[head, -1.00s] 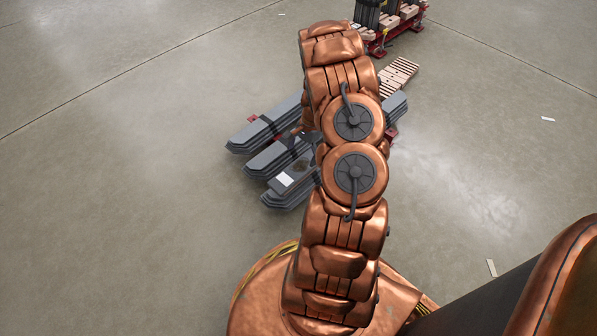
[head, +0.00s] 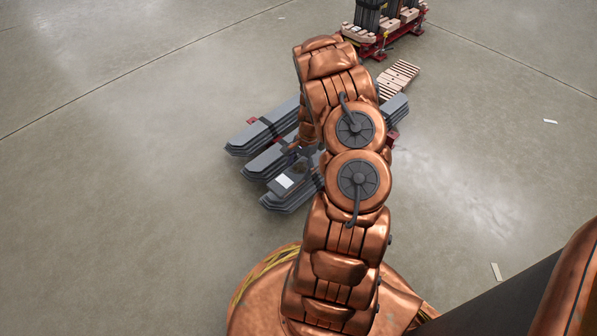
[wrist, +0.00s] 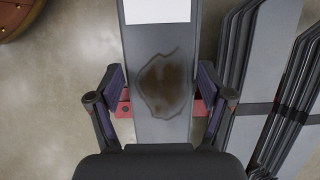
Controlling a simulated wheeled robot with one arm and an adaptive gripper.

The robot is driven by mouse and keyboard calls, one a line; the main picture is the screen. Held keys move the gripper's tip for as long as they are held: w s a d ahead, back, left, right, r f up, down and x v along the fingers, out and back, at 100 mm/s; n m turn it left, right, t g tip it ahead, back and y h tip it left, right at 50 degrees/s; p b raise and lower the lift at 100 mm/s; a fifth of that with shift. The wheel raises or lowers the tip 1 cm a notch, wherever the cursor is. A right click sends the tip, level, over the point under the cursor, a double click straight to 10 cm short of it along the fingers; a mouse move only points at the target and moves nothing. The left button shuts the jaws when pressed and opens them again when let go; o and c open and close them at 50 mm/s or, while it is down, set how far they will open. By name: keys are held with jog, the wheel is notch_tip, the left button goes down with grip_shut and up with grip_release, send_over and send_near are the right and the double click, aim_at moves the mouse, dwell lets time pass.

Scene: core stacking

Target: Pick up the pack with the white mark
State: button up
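The pack with the white mark (head: 290,200) is a long grey stack, nearest of three packs lying side by side on the floor in the head view. Its white mark (wrist: 157,10) is at the top of the wrist view, and a dark brown stain (wrist: 160,82) lies on its top face. My gripper (wrist: 162,88) is open, with one finger on each side of the pack around the stain. A narrow gap seems to show at each side; I cannot tell whether the fingers touch it. In the head view my arm hides the pack's far part.
Two other grey packs (head: 250,140) with dark straps lie alongside; their layered edges are close to my right finger in the wrist view. Red supports (wrist: 124,108) show under the packs. A wooden slatted piece (head: 398,78) and a red loaded rack (head: 375,45) stand behind. Floor at left is clear.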

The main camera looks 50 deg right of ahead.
jog(key=c, duration=1.3)
jog(key=shift+c, duration=0.2)
